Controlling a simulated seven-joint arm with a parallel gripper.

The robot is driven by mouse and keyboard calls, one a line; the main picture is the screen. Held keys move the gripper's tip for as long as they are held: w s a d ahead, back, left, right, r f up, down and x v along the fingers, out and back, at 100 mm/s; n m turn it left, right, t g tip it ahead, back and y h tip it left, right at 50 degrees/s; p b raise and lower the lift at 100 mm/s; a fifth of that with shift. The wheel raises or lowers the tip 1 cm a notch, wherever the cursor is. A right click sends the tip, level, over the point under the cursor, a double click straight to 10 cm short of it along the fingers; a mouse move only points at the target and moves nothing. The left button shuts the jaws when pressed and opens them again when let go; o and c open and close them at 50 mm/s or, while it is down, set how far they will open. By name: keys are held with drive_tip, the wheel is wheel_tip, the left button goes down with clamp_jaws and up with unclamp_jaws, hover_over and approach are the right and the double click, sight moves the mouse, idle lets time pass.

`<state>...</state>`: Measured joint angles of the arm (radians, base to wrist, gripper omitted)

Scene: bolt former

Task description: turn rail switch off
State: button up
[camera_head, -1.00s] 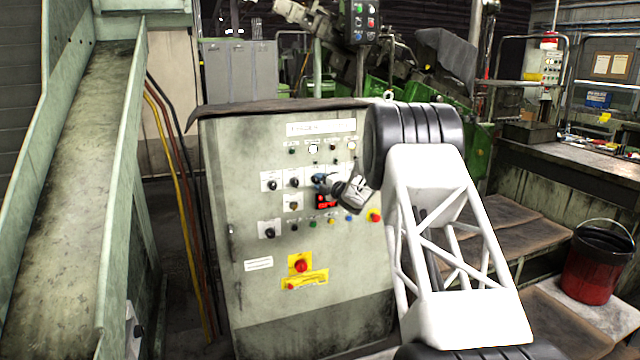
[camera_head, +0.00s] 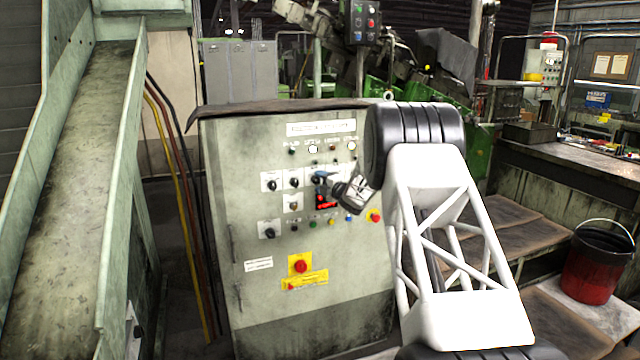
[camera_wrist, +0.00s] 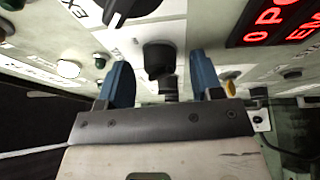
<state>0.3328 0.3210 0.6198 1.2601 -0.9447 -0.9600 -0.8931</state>
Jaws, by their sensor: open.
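The grey control cabinet (camera_head: 290,330) stands in the middle of the head view, with several black rotary switches on its panel. I cannot read which label belongs to the rail switch. My gripper (camera_head: 324,176) is at the panel, near the upper row of switches and just above the red display (camera_head: 322,202). In the wrist view my gripper (camera_wrist: 162,85) is open, its two blue fingers on either side of a black knob (camera_wrist: 158,58). Gaps show between the knob and both fingers. Another black rotary switch (camera_wrist: 130,10) lies beyond the left finger.
The red display (camera_wrist: 275,22) is right of the fingers in the wrist view. Push buttons and lamps surround the switches. A red emergency button (camera_head: 301,266) sits lower on the cabinet. A chute (camera_head: 70,180) stands at the left, a bucket (camera_head: 597,265) at the right.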

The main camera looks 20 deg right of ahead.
drive_tip(key=v, duration=0.7)
drive_tip(key=shift+s, duration=0.25)
drive_tip(key=shift+r, duration=0.1)
idle(0.4)
drive_tip(key=s+a+r+m+g+h, duration=0.2)
drive_tip(key=s+a+r+m+h, duration=0.3)
drive_tip(key=s, duration=0.3)
drive_tip(key=s+a+r+m+g+h, duration=0.1)
drive_tip(key=s+a+r+m+h, duration=0.25)
drive_tip(key=s+r+m, duration=0.35)
drive_tip(key=s+a+f+m+g, duration=0.2)
drive_tip(key=s+a, duration=0.4)
drive_tip(key=s, duration=1.2)
drive_tip(key=s+a+f+m+g+y, duration=0.1)
drive_tip(key=s+a+m+g, duration=0.4)
drive_tip(key=s, duration=1.3)
drive_tip(key=s+a+f+m+g, duration=0.3)
drive_tip(key=s+a, duration=0.3)
drive_tip(key=s, duration=1.2)
drive_tip(key=shift+a+f+m+g, duration=0.2)
drive_tip(key=shift+a+m+g, duration=0.2)
drive_tip(key=shift+m+g, duration=0.3)
drive_tip(key=shift+w, duration=0.1)
